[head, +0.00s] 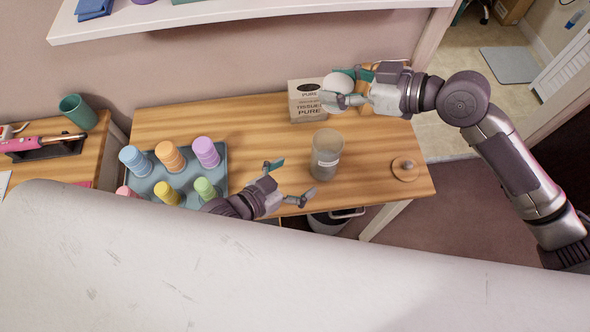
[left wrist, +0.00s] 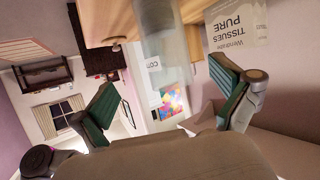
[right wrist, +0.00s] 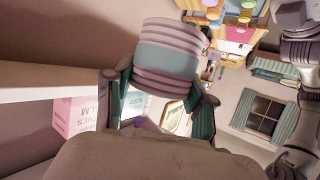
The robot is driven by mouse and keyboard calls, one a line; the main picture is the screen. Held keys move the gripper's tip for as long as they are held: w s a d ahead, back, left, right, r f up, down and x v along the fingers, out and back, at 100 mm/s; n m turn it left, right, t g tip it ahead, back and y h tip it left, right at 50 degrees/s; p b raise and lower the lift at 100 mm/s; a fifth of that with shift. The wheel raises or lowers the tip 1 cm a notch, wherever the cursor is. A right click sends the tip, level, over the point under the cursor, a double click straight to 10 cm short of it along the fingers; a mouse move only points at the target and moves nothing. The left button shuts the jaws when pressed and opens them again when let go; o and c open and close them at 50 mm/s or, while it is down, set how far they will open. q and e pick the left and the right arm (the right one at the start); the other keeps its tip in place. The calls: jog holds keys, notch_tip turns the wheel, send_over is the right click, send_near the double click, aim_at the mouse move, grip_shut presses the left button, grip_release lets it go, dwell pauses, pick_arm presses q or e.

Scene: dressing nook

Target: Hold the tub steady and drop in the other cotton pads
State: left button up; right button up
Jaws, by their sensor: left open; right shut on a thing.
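The clear tub (head: 327,146) with a white label stands upright on the wooden table, and I cannot make out its contents. It also shows, blurred, in the left wrist view (left wrist: 165,45). My left gripper (head: 289,182) is open and empty, just left of the tub and apart from it. My right gripper (head: 347,88) is shut on a stack of cotton pads (head: 337,84), above the table, behind the tub. In the right wrist view the stack (right wrist: 168,58) is pale and striped with a teal band, between the fingers. A round wooden lid (head: 405,170) lies right of the tub.
A tissue box (head: 307,103) stands behind the tub, close to my right gripper. A blue-grey tray (head: 217,165) with several coloured rolls is at the table's left. A white shelf (head: 250,13) juts out above. Bare wood (head: 262,125) lies between tray and tub.

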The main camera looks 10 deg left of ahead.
pick_arm(q)
send_near(334, 151)
jog(key=x, duration=0.5)
jog(key=shift+w+d, duration=0.25)
